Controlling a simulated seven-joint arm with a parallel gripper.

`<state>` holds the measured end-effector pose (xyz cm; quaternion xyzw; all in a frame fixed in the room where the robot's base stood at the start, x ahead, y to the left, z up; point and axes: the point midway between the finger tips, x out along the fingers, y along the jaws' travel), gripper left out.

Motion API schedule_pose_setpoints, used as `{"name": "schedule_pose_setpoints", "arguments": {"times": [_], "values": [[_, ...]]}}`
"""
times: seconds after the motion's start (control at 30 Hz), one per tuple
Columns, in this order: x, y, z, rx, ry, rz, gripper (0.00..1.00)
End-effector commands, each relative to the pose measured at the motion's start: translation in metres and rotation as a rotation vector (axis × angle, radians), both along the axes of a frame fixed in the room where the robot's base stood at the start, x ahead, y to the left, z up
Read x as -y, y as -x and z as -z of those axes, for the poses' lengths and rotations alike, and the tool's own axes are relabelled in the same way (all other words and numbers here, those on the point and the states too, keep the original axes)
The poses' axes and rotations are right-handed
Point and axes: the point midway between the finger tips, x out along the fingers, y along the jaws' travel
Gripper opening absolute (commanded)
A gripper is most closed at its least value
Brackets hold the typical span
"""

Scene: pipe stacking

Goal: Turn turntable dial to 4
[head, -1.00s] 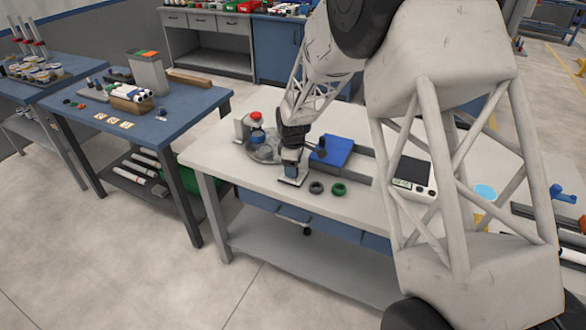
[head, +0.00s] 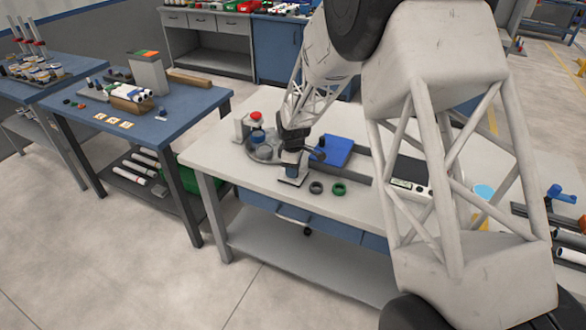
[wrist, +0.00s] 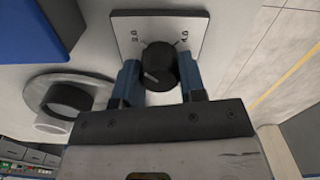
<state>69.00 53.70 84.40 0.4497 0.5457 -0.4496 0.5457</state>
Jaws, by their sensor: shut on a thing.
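The black dial (wrist: 158,66) sits on a pale plate (wrist: 186,22) in the wrist view. In the head view my gripper (head: 291,160) is over the plate (head: 291,182) at the table's front, hiding the dial. The grey turntable (head: 258,153) is just behind and left.
A blue block (head: 332,150) lies right of my gripper. A black ring (head: 316,187) and a green ring (head: 339,189) lie in front of it. A device with a red top (head: 255,115) stands behind the turntable. The table's front-left corner is clear.

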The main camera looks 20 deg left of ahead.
Motion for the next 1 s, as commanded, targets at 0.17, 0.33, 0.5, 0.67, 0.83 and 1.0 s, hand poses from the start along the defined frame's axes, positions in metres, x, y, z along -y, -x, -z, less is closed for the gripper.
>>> {"name": "schedule_pose_setpoints", "arguments": {"times": [0.17,0.33,0.5,0.67,0.83,1.0], "values": [[0.0001,0.0001,0.0003,-0.001,0.0,0.028,0.14],[0.0004,0.0002,0.0005,-0.001,0.001,0.093,0.14],[0.0002,-0.0001,-0.0001,0.0,0.0,0.2,0.14],[0.0004,-0.0001,0.0006,-0.001,0.001,0.333,0.14],[0.0002,-0.0006,-0.0002,0.0,0.0,0.493,0.14],[0.0004,-0.0008,0.0005,0.0,0.0,0.655,0.14]]}}
